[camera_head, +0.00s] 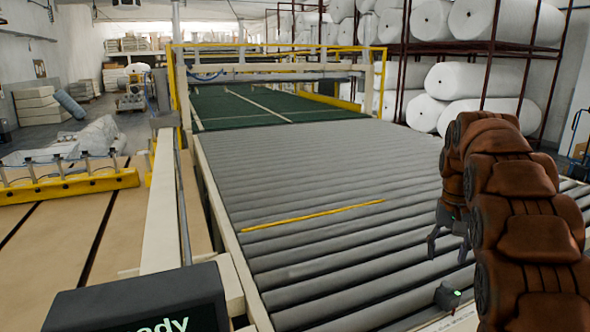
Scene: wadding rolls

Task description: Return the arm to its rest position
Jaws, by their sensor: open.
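My arm, brown and jointed, is folded over at the right of the head view. My gripper (448,246) hangs below its bent end, pointing down over the right side of the grey roller conveyor (330,190). Its dark fingers are spread apart, with nothing seen between them. Part of the gripper's right side is hidden behind the arm.
A yellow-framed gantry (270,72) spans a green belt (240,108) behind the rollers. A rack (480,48) of white wadding rolls (480,80) stands at the back right. A small dark device with a green light (448,296) is at the conveyor's near right edge. A dark screen (145,306) is at front left.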

